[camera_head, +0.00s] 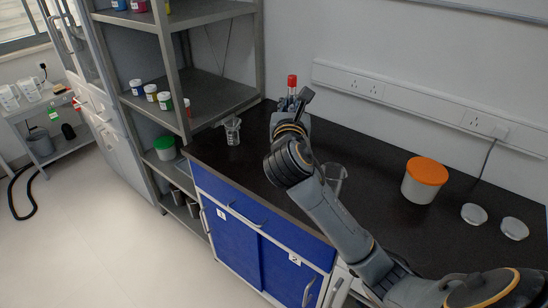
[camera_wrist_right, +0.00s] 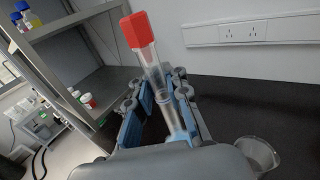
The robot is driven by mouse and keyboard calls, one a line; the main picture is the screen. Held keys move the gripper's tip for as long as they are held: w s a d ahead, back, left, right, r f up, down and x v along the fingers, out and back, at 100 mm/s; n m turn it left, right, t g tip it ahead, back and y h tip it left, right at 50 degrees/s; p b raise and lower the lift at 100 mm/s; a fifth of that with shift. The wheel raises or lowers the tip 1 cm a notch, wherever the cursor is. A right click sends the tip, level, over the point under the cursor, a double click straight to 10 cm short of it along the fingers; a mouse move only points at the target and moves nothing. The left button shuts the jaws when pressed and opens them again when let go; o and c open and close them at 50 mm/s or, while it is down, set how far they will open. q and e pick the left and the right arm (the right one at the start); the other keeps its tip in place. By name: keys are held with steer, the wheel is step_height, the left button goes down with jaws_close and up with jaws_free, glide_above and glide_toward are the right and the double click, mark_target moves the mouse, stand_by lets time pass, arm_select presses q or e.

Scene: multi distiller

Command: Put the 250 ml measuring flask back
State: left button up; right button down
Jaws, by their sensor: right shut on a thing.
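The measuring flask shows as a clear glass neck (camera_wrist_right: 152,66) with a square red stopper (camera_wrist_right: 137,30) in the right wrist view. In the head view its red stopper (camera_head: 292,81) stands above my right gripper. My right gripper (camera_head: 298,98) is shut on the flask over the back of the black bench; its fingers (camera_wrist_right: 160,98) lie on both sides of the neck in the wrist view. The flask's body and base are hidden by the gripper, and no volume mark is readable. I cannot tell whether it touches the bench. My left gripper is not in view.
The black bench (camera_head: 375,222) holds a small beaker (camera_head: 232,131), a larger beaker (camera_head: 334,176), a white tub with an orange lid (camera_head: 425,180) and two clear lidded dishes (camera_head: 474,214). A grey shelf (camera_head: 215,92) with coloured-lidded jars stands left. The bench's middle back is clear.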

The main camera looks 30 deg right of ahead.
steer(key=w+d+f, duration=0.7)
steer(key=w+f, duration=0.4)
steer(key=f, duration=0.1)
steer(key=shift+w+d+f, duration=0.15)
steer(key=shift+d+f, duration=0.1)
steer(key=shift+f, duration=0.05)
steer(key=shift+f, duration=0.2)
steer(key=c, duration=1.3)
jaws_free()
